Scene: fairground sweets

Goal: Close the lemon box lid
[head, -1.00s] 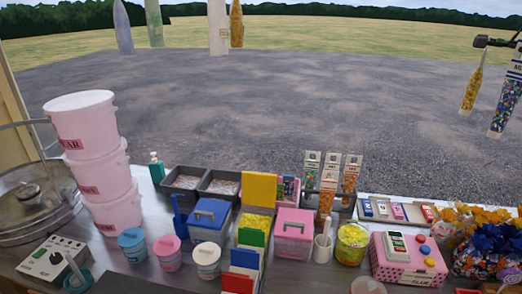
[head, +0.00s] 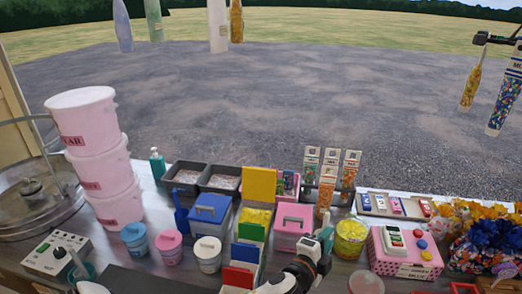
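The lemon box (head: 257,218) stands mid-counter, filled with yellow sweets. Its yellow lid (head: 259,184) is open, standing upright at the back of the box. My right gripper does not show.
A blue-lidded box (head: 208,215) is left of the lemon box. Green, blue and red panels (head: 240,276) stand in front of it. Right of my gripper are a tub of yellow sweets (head: 350,240) and a pink cash box (head: 405,255). Stacked pink buckets (head: 95,150) stand left.

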